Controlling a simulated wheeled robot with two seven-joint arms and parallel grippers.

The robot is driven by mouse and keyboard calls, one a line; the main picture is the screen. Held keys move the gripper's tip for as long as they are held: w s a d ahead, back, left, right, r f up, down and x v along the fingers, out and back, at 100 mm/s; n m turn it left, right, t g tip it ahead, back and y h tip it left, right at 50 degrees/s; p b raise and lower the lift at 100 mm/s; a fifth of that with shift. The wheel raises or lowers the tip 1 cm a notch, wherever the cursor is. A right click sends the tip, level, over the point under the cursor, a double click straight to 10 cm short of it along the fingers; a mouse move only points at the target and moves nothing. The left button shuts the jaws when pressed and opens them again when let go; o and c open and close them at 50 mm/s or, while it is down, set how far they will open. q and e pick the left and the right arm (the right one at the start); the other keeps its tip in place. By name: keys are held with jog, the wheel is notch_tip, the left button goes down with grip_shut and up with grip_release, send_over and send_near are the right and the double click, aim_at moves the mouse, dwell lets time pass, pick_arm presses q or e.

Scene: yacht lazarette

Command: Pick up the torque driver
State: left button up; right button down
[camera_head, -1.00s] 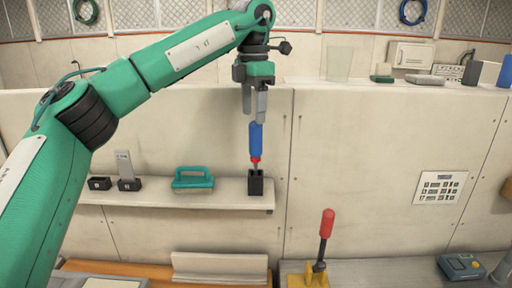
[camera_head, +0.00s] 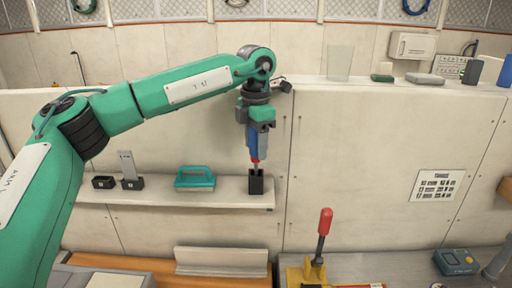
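The torque driver has a blue handle (camera_head: 254,147) with a red collar, and stands upright with its tip in a small black holder (camera_head: 256,184) at the right end of the wall shelf. My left gripper (camera_head: 258,146) points down from above, with its fingers around the upper part of the blue handle, hiding much of it. I cannot tell whether the fingers press on the handle or stand just apart from it. My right gripper is not in view.
Below stand a red-handled lever (camera_head: 324,223) on a yellow base and a blue-grey meter (camera_head: 457,262).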

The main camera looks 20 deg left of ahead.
pick_arm(q)
jog(key=c, duration=1.1)
jog(key=shift+r, duration=0.15)
